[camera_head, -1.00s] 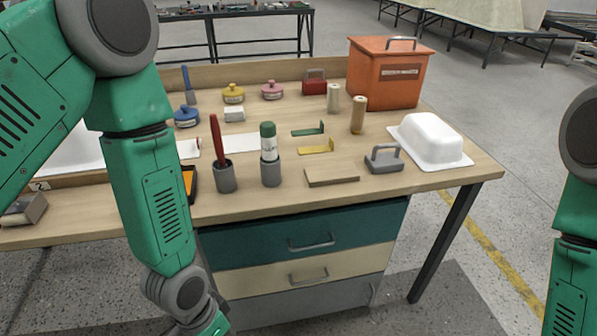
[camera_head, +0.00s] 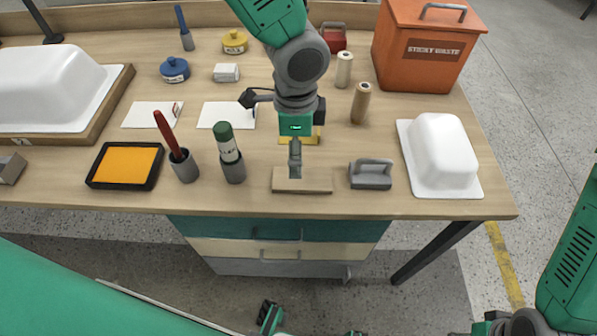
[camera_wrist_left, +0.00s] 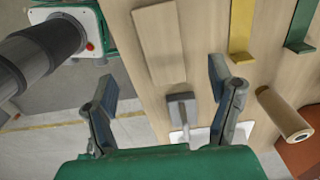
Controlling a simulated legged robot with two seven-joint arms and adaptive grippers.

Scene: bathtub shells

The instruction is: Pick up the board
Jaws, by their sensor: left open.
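The board (camera_head: 316,181) is a small flat light-wood piece lying near the front edge of the workbench. My left gripper (camera_head: 295,168) hangs above it in the head view, fingers down, and one finger hides part of the board. In the left wrist view, my left gripper (camera_wrist_left: 165,92) is open and empty. The board (camera_wrist_left: 159,42) shows clear beyond the gap between its fingers, towards the top of the picture. I cannot tell the exact height of the fingertips above the board.
A grey float-like block with a handle (camera_head: 371,173) lies just right of the board. A yellow bracket (camera_head: 313,138) lies behind. A white tub shell (camera_head: 440,150) is at the right.

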